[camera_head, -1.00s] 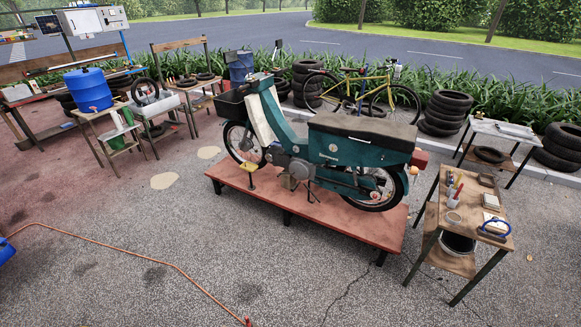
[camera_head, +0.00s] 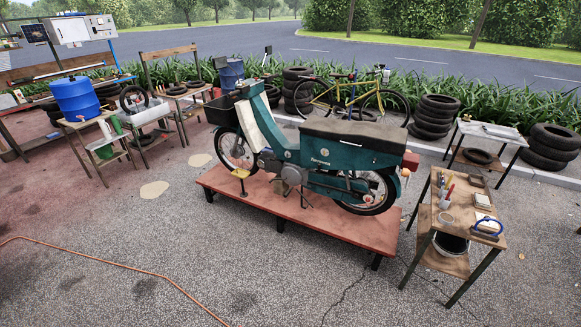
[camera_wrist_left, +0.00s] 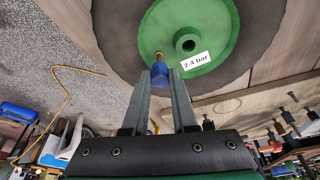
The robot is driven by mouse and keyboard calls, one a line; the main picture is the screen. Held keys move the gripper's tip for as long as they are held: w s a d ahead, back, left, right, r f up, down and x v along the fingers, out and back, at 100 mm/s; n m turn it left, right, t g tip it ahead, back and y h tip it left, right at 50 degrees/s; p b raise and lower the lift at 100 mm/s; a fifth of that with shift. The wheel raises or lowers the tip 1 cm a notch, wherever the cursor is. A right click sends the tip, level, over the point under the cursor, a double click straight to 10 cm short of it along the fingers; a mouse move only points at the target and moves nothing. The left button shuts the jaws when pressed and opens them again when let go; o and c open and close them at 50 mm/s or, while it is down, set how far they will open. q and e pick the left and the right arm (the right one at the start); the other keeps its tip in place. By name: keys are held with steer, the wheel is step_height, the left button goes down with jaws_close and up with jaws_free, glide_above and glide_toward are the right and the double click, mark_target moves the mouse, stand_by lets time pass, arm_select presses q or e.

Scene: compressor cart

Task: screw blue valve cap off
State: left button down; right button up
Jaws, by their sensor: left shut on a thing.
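In the left wrist view, the blue valve cap (camera_wrist_left: 159,69) sits at the end of a brass-coloured stem near the edge of a green wheel hub (camera_wrist_left: 160,30) with a dark tyre (camera_wrist_left: 112,45) around it. My left gripper (camera_wrist_left: 161,77) has its two fingers on either side of the cap and is shut on it. The cap is in line with the stem; whether the threads are still engaged cannot be seen. A white tag (camera_wrist_left: 198,60) by the hub's centre reads 2.4 bar. Neither gripper shows in the head view.
A teal moped (camera_head: 350,156) stands on a low red platform (camera_head: 300,222). A small work table (camera_head: 430,214) with tools is at the right. A blue drum (camera_head: 77,98) stands on a bench at the left. An orange hose (camera_head: 110,256) crosses the open ground in front.

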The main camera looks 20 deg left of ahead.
arm_select(q)
steer(key=shift+f+n, duration=0.15)
steer(key=shift+n, duration=0.45)
steer(key=shift+n+h, duration=0.3)
steer(key=shift+n, duration=0.3)
steer(key=c, duration=0.6)
jaws_free()
step_height(320, 180, up, 5)
steer(key=p, duration=0.5)
steer(key=shift+r, duration=0.2)
steer(key=shift+f, duration=0.1)
